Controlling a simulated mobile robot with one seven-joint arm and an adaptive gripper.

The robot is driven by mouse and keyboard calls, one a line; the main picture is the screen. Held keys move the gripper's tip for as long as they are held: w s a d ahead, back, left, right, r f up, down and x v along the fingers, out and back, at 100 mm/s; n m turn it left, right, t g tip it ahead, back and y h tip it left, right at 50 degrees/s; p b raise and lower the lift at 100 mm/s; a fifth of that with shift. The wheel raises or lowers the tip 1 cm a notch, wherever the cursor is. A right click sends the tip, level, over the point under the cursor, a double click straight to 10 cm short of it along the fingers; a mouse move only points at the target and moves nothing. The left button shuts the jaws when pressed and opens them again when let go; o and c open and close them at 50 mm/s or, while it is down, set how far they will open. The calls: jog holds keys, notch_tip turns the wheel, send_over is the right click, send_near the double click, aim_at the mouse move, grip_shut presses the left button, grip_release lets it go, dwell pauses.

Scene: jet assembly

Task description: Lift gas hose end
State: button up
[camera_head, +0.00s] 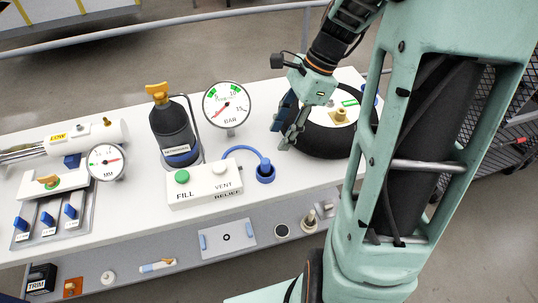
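The gas hose is probably the blue hose (239,149) that arches from the white FILL/VENT box (205,187). Its blue end (265,170) sits upright in or on a round dark blue holder on the white table, right of the box. My gripper (284,138) points down above and to the right of the hose end in the picture, beside the left side of a black wheel (318,149). It appears apart from the hose end. The fingers overlap in this view, so their opening is unclear. I see nothing held between them.
A black bottle (173,130) with a yellow valve stands behind the box, near a BAR gauge (227,104). A smaller gauge (106,161) and blue-handled switches (46,219) are at left. A grey lower shelf (185,262) holds small parts.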

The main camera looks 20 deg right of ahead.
aim_at(267, 160)
jog(key=x, duration=1)
jog(key=shift+s+a+f+b, duration=0.15)
jog(key=shift+s+a+b, duration=0.2)
jog(key=shift+a, duration=0.1)
grip_shut()
